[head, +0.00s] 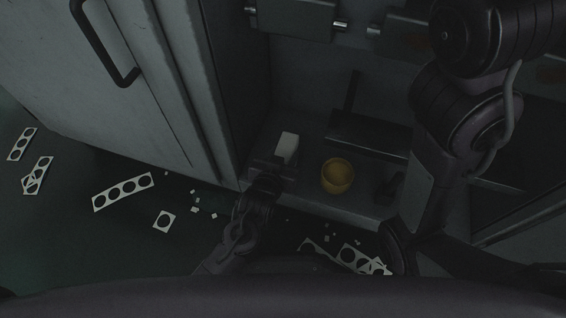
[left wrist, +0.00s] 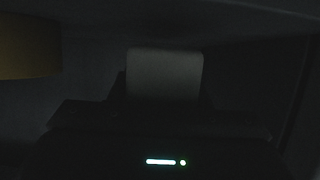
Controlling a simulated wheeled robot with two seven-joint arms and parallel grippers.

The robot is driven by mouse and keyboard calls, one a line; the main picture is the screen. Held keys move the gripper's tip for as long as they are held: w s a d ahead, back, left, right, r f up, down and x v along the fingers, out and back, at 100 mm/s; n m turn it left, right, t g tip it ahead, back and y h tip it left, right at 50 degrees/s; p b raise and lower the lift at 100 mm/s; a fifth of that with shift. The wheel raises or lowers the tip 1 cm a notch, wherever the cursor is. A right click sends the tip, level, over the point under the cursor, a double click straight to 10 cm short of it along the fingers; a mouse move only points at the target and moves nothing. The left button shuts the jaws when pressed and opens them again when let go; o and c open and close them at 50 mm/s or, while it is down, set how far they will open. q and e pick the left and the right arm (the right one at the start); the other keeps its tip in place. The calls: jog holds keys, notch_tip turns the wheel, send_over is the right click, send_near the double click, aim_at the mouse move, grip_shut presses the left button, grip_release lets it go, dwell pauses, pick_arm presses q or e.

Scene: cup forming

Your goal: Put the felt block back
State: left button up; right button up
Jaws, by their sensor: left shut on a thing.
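A pale felt block (head: 287,146) stands at the far end of my left gripper (head: 275,167) in the head view, over the grey ledge (head: 345,208) of the machine. In the left wrist view the block (left wrist: 164,74) sits upright between the dark fingers, and my left gripper (left wrist: 160,105) is shut on it. Its lower part is hidden by the gripper. Whether the block touches the ledge cannot be told. My right gripper cannot be made out clearly; a dark arm crosses the right side of the head view.
A yellow cup (head: 338,176) stands on the ledge just right of the block; a yellow shape also shows in the left wrist view (left wrist: 28,46). A grey cabinet (head: 130,75) is at left. Punched white strips (head: 123,191) and scraps litter the floor.

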pick_arm(q)
jog(key=shift+f, duration=0.85)
jog(key=shift+f, duration=0.15)
jog(key=o, duration=1)
